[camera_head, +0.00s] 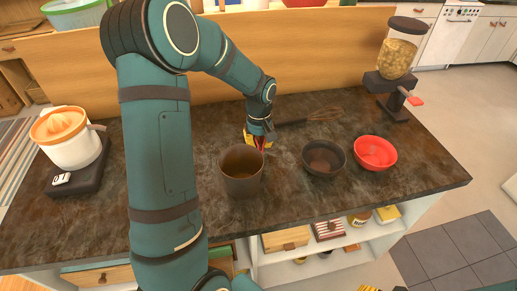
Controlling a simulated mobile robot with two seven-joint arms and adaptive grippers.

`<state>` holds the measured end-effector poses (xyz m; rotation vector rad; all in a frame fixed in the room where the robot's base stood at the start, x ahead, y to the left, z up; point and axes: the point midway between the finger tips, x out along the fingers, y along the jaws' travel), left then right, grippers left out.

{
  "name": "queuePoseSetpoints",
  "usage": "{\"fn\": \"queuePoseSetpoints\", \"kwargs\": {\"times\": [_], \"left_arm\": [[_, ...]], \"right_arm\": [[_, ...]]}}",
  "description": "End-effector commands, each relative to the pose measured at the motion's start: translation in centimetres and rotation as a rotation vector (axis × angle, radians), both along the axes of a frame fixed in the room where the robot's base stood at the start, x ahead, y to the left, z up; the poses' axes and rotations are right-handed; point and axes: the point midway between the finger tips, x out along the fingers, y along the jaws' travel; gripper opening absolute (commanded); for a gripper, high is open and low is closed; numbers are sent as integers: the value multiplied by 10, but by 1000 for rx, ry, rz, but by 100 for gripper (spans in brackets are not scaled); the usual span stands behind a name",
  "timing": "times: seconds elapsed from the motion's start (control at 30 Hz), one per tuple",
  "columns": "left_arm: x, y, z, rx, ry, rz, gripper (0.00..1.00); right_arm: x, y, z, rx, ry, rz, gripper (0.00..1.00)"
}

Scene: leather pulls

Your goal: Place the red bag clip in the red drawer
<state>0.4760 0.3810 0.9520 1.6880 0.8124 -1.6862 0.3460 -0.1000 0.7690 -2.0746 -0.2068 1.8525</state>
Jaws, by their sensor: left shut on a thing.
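My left gripper (259,141) has yellow fingers and points down over the dark counter, just behind a brown pot. It is shut on a small red thing (260,145), which looks like the red bag clip and is mostly hidden by the fingers. I cannot tell whether the clip touches the counter. I see no red drawer in this view. A little yellow and dark material of my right gripper (383,288) shows at the bottom edge, too cut off to tell its state.
The brown pot (241,184), a dark bowl (324,172) and a red bowl (375,152) stand near the counter's (432,176) front. A juicer (69,139) is left, a cereal dispenser (396,62) back right. Open shelves (337,243) are below.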

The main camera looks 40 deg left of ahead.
Motion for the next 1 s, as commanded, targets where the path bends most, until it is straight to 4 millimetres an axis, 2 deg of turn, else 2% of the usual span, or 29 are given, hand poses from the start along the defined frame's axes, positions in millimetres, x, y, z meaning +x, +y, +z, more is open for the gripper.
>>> {"fn": "queuePoseSetpoints", "kwargs": {"times": [0.03, 0.17, 0.53, 0.57, 0.6, 0.63, 1.0], "left_arm": [[-1, 0, -10, 0, 4, 0, 0], [-1, 0, -25, -1, 3, 1, 0], [0, 0, -28, 0, 0, 1, 0], [0, 0, -28, 0, 0, 1, 22], [0, 0, -27, 0, 0, 1, 36], [0, 0, -27, 0, 0, 1, 44], [0, 0, -24, 0, 0, 1, 44]], "right_arm": [[-1, 0, -3, 0, 2, 2, 47], [-1, 0, -5, 0, 3, 2, 47], [-2, 0, -8, 1, 4, 4, 47], [-2, 0, -8, 1, 4, 4, 47], [-2, 0, -7, 1, 4, 4, 47], [-2, 0, -7, 1, 4, 4, 47], [-2, 0, -4, 0, 4, 3, 47]]}}
